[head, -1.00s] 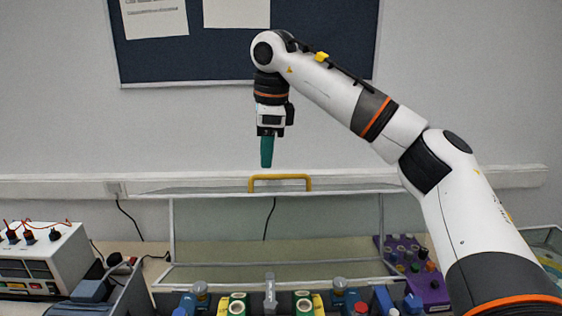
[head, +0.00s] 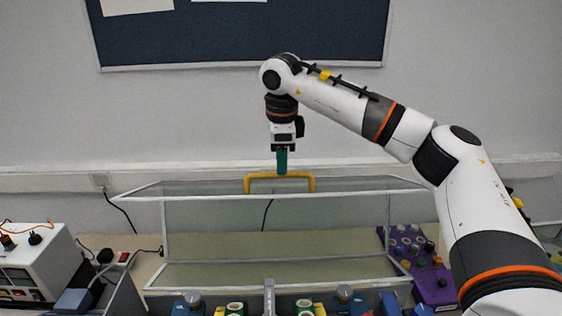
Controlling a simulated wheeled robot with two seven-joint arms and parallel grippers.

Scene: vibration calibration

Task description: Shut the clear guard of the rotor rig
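The clear guard (head: 175,188) is a white-framed see-through box. Its top panel stands raised and looks nearly level, with a yellow handle (head: 262,176) at its front edge. The lower frame (head: 280,287) runs below it. My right gripper (head: 281,162) points straight down with teal fingers. Its fingertips overlap the middle of the handle's top bar; I cannot tell if they touch it. The fingers show edge-on as one shape, so their opening is hidden. My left gripper is not in view. Parts of the rotor rig (head: 269,298) show at the bottom edge, cut off.
A white instrument box (head: 40,262) with leads stands at the left. A purple panel with knobs (head: 432,285) is at the right. Blue and green-yellow parts line the bottom edge. A dark board (head: 240,35) hangs on the wall behind.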

